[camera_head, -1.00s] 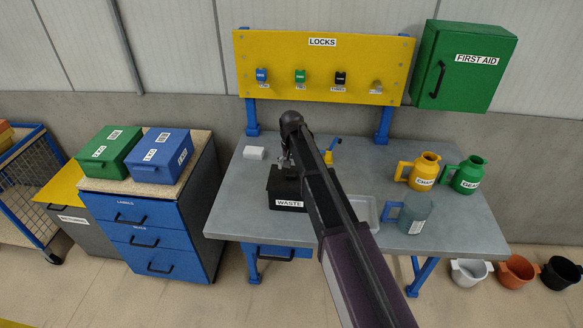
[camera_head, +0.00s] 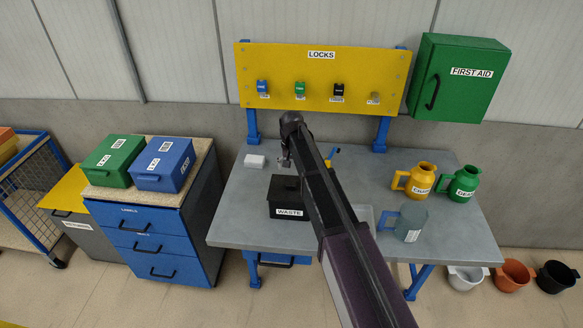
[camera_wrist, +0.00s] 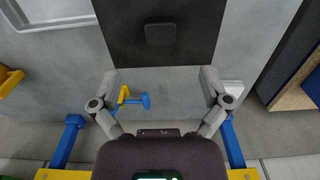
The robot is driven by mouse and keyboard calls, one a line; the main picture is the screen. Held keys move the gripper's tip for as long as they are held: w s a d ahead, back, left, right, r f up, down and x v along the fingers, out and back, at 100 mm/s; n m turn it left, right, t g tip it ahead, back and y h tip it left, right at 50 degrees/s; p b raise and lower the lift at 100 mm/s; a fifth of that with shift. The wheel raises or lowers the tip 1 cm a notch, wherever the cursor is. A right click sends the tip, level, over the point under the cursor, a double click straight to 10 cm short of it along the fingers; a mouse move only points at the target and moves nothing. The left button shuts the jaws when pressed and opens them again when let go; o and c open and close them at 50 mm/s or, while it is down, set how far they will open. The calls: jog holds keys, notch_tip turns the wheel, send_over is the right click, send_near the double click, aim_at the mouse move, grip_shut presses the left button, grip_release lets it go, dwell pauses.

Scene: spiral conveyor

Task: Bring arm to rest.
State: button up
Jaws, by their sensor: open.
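My gripper (camera_head: 284,161) is open and empty, above the workbench just behind the black waste box (camera_head: 289,212). In the wrist view its two fingers stand wide apart (camera_wrist: 160,78). The black lid and its knob (camera_wrist: 160,34) lie beyond the fingertips there, apart from them. My arm stretches forward over the bench and hides part of it, including part of a pale tray (camera_head: 364,214).
The yellow lock board (camera_head: 375,70) and green first-aid cabinet (camera_head: 462,98) are behind. A blue-and-yellow item (camera_wrist: 129,97) lies near the fingers.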

jog(key=s+d+f+b, duration=0.3)
jog(key=s+d, duration=0.8)
jog(key=s, duration=0.2)
jog(key=s+d+f+b, duration=0.3)
jog(key=s+d, duration=0.8)
jog(key=s, duration=0.2)
jog(key=shift+d+f+n+b, duration=0.15)
jog(key=shift+f+n+b, duration=0.15)
jog(key=shift+f+b, duration=0.1)
dwell(0.4)
